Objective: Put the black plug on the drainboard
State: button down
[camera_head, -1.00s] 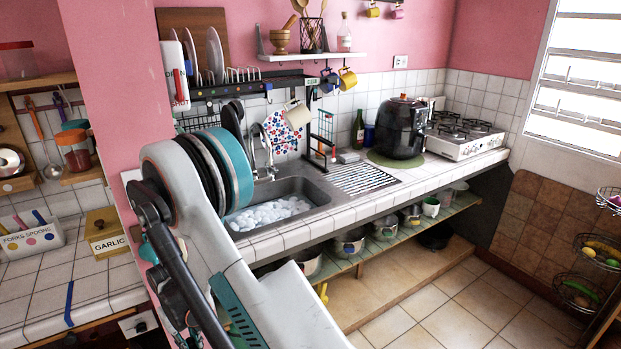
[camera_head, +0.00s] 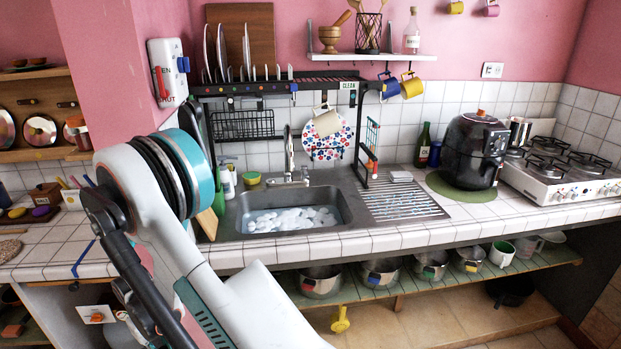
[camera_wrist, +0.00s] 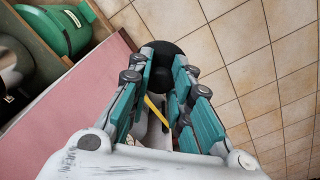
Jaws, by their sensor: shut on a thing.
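In the wrist view, my gripper (camera_wrist: 166,80) is shut on the black plug (camera_wrist: 164,50), a round dark piece between the teal fingertips, held above the tiled floor. The gripper and plug are out of sight in the head view, where only my arm shows at the left and bottom. The drainboard (camera_head: 409,207) is the ribbed metal surface right of the sink (camera_head: 246,204), and its ribbed area looks mostly clear. The sink holds white foam or dishes.
A small pale block (camera_head: 400,176) lies at the drainboard's back edge. A black rack (camera_head: 235,87) stands over the sink. A black air fryer (camera_head: 473,150) and a stove (camera_head: 560,180) are to the right. Pots (camera_head: 381,274) fill the shelf under the counter.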

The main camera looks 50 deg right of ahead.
aim_at(382, 180)
jog(key=k+l, duration=0.2)
jog(key=l, duration=0.25)
jog(key=k+l+u, duration=0.1)
jog(key=l, duration=0.35)
jog(key=k+l, duration=0.55)
jog(key=l, duration=0.3)
jog(key=k+l+u, duration=0.1)
jog(key=l, duration=0.35)
jog(key=k, duration=0.1)
